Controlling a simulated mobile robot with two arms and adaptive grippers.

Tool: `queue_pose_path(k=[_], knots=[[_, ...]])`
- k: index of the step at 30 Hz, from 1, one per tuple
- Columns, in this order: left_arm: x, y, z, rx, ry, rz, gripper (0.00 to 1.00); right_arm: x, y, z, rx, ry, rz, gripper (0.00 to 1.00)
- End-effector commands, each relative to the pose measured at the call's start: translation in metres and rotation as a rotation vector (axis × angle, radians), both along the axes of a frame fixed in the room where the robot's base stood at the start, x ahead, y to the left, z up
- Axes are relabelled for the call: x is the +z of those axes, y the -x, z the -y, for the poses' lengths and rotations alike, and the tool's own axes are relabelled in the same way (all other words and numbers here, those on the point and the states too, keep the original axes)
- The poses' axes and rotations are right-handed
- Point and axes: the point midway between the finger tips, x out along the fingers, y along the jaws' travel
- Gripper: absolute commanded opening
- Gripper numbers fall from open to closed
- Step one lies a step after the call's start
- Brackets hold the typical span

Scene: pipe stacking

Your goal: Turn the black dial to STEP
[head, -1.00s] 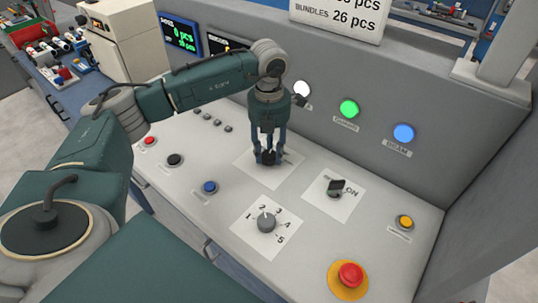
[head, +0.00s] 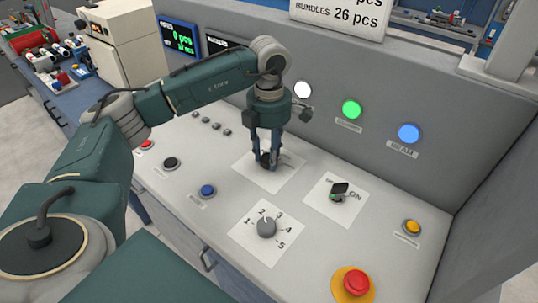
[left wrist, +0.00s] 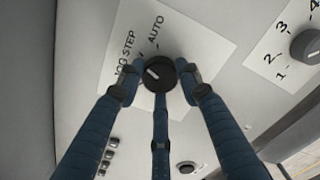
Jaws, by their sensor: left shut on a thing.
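The black dial (left wrist: 157,74) sits on a white label plate (left wrist: 205,45) on the sloped console. The plate reads JOG, STEP (left wrist: 130,42) and AUTO (left wrist: 155,29) in the left wrist view. A short pale mark shows on the dial's top; I cannot tell exactly which word it points at. My left gripper (head: 268,160) comes down from above, its blue fingers shut around the dial, whose black body is partly hidden by them in the head view. The left wrist view shows the dark fingertips at the dial's sides. My right gripper is not in view.
A grey numbered dial (head: 267,228) stands in front, and a black ON switch (head: 338,190) to the right. A red emergency button (head: 356,282) and a yellow button (head: 412,227) are further right. A blue button (head: 208,190) is to the left. Lit lamps line the back panel.

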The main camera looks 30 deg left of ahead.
Motion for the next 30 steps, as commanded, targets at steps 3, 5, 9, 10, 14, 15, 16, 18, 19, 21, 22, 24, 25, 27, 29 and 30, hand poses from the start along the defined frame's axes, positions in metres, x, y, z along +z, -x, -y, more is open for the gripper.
queue_pose_path(k=[3,5,9,10,14,15,16,18,19,21,22,24,25,27,29,30], knots=[[0.0027,-0.0024,0.0,-0.013,0.001,0.009,0.09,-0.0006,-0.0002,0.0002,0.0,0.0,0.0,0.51],[0.0028,-0.0024,0.0,-0.016,0.001,0.009,0.09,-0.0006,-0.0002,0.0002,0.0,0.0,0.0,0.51],[0.003,-0.0024,0.0,-0.018,0.001,0.009,0.09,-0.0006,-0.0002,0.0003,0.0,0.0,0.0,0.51],[0.0031,-0.0025,0.0001,-0.017,0.001,0.009,0.09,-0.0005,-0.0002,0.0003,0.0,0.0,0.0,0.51],[0.0031,-0.0026,0.0,-0.017,0.001,0.009,0.09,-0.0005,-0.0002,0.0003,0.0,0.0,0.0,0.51],[0.0031,-0.0026,0.0,-0.017,0.001,0.009,0.09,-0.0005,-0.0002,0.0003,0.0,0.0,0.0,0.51],[0.0031,-0.0026,0.0,-0.017,0.001,0.009,0.39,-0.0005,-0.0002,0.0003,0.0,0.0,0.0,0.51],[0.0028,-0.0023,0.0,-0.017,0.001,0.008,0.53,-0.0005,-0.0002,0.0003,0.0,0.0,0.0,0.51],[0.0026,-0.0021,0.0,-0.017,0.001,0.008,0.54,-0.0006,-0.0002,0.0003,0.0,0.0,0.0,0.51],[0.002,-0.0016,0.0,-0.017,0.001,0.006,0.54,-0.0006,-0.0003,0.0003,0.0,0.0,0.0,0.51],[0.0019,-0.0016,0.0,-0.017,0.001,0.006,0.54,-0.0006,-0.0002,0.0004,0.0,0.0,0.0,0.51],[0.0015,-0.0013,0.0,-0.017,0.001,0.004,0.54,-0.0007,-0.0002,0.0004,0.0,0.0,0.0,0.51],[0.0013,-0.0011,0.0,-0.017,0.001,0.004,0.54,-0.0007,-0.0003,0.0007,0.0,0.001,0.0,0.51],[0.0019,-0.001,0.0,-0.017,0.0,0.004,0.54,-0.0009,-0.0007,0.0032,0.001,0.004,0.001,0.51],[0.0047,-0.0012,0.0001,-0.017,0.001,0.004,0.54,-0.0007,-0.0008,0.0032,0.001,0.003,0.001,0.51],[0.0081,-0.0014,0.0001,-0.017,0.0,0.005,0.54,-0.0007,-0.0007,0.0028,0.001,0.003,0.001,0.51]])
